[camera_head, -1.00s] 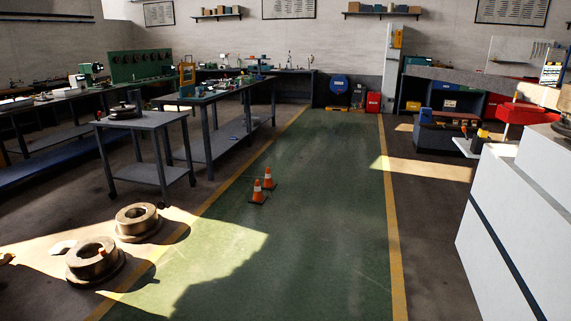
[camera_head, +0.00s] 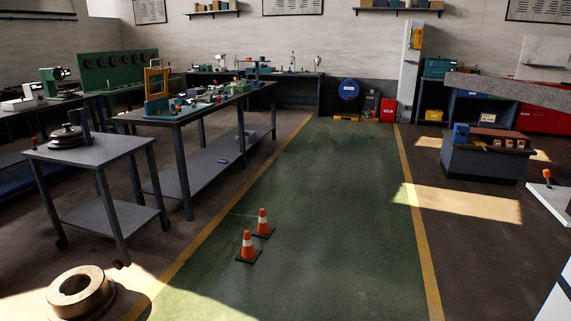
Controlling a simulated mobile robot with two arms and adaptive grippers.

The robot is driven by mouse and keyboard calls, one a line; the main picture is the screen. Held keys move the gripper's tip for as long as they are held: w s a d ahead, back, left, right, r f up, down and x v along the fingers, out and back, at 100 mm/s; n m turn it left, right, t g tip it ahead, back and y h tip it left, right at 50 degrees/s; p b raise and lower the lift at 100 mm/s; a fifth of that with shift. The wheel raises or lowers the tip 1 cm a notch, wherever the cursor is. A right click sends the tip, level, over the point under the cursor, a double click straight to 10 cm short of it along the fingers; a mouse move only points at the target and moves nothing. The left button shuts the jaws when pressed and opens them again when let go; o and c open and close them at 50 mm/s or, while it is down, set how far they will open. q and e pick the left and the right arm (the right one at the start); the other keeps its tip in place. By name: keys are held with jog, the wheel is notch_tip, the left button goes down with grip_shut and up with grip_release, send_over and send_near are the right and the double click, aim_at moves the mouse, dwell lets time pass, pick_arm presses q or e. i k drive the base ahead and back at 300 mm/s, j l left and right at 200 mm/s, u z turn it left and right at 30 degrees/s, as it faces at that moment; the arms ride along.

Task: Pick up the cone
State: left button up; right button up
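Two orange cones with white bands and dark square bases stand upright on the green floor lane, near its left yellow line. The nearer cone (camera_head: 248,247) is slightly left of the farther cone (camera_head: 263,223). Their bases are close together; I cannot tell if they touch. Neither of my grippers is in view.
A grey trolley table (camera_head: 90,150) and a long workbench (camera_head: 190,112) stand left of the lane. A heavy metal ring (camera_head: 80,291) lies at the lower left. A low dark cabinet (camera_head: 485,160) stands right. The green lane (camera_head: 335,200) is clear beyond the cones.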

aim_at(247, 255)
jog(key=i, duration=2.65)
